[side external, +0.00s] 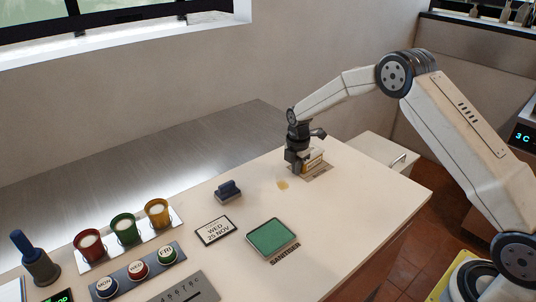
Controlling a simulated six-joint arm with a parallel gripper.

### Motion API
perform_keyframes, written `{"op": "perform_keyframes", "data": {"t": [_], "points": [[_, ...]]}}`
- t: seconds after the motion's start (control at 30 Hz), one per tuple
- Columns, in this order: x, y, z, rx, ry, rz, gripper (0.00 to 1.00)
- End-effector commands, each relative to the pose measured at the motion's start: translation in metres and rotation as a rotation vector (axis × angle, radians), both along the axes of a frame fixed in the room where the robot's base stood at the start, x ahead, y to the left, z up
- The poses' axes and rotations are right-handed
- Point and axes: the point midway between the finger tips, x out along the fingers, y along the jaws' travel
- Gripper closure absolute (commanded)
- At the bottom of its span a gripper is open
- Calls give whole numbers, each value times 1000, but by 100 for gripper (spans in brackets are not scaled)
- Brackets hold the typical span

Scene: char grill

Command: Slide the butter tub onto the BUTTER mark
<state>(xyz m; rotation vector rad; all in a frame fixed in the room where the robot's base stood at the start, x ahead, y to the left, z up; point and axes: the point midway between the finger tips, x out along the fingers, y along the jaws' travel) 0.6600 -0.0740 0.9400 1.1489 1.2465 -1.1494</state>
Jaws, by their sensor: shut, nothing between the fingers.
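The butter tub (315,163) is a small pale yellow and tan block near the far right of the white counter. A flat brownish-grey patch (322,174) shows under and beside the tub; its lettering is too small to read, and I cannot tell how much of the tub lies on it. My gripper (293,170) is shut and empty, pointing down at the tub's left side. It partly hides the tub, and I cannot tell whether the two touch.
A yellowish smear (283,184) lies left of my gripper. A dark blue-grey block with a handle (228,191), a date card (215,231) and a green sanitiser pad (271,237) stand nearer. Red, green and yellow cups (125,229) are at the left. The counter's right end is clear.

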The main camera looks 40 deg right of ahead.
Motion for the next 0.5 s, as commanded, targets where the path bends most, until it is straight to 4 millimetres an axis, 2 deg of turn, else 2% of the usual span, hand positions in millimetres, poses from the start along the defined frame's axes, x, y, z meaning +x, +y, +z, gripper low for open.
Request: {"op": "perform_keyframes", "data": {"t": [0.33, 0.5], "points": [[-3, 39, 0, 0, -1, 4, 100], [-2, 36, 34, -1, -4, 0, 100]]}}
